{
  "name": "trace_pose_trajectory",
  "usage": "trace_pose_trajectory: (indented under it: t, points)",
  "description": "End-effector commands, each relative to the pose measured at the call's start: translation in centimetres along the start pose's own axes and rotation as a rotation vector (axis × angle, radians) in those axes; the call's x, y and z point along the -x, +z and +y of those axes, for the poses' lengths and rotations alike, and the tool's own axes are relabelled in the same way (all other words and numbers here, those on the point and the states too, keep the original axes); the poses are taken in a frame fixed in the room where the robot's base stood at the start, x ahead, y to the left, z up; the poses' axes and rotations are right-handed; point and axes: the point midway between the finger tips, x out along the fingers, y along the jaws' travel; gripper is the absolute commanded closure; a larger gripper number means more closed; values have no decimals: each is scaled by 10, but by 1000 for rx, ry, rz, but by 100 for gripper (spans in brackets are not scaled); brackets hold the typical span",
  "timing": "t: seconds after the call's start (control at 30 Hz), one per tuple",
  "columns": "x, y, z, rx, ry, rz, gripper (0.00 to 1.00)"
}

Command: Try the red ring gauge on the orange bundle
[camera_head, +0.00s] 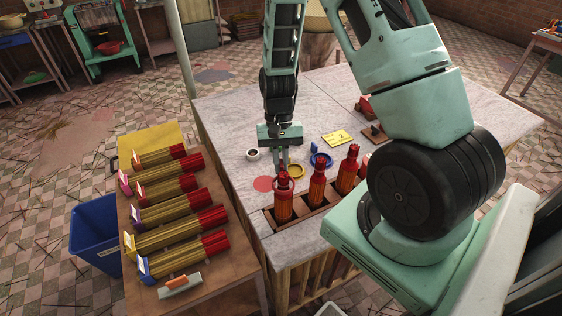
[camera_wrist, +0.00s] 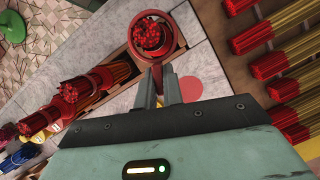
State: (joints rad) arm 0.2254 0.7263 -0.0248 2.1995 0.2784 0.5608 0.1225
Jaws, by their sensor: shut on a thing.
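My gripper (camera_head: 283,163) is shut on the handle of the red ring gauge (camera_wrist: 181,22), above the near left part of the table. In the wrist view the fingers (camera_wrist: 158,92) pinch the handle, and the ring encircles the red tips of a bundle (camera_wrist: 151,38). In the head view this is the leftmost of three upright bundles (camera_head: 283,207), orange-red with dark red tips. The ring shows at its top; I cannot tell how far down it sits. The other two bundles (camera_head: 317,190) (camera_head: 348,175) stand to the right. All three look alike in colour.
A yellow ring gauge (camera_head: 296,172) and a blue one (camera_head: 321,160) lie behind the bundles. A white cup (camera_head: 253,154), red disc (camera_head: 263,184) and yellow card (camera_head: 339,138) are on the table (camera_head: 225,120). A side bench at left holds several tagged bundles (camera_head: 180,218).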

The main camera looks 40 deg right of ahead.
Motion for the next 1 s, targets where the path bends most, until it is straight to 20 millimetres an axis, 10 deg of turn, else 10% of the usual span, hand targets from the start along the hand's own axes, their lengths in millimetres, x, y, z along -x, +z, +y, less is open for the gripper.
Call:
trace_pose_trajectory:
  t: [1.0]
  points:
    - [-24, -9, 0, 0, 0, -1, 100]
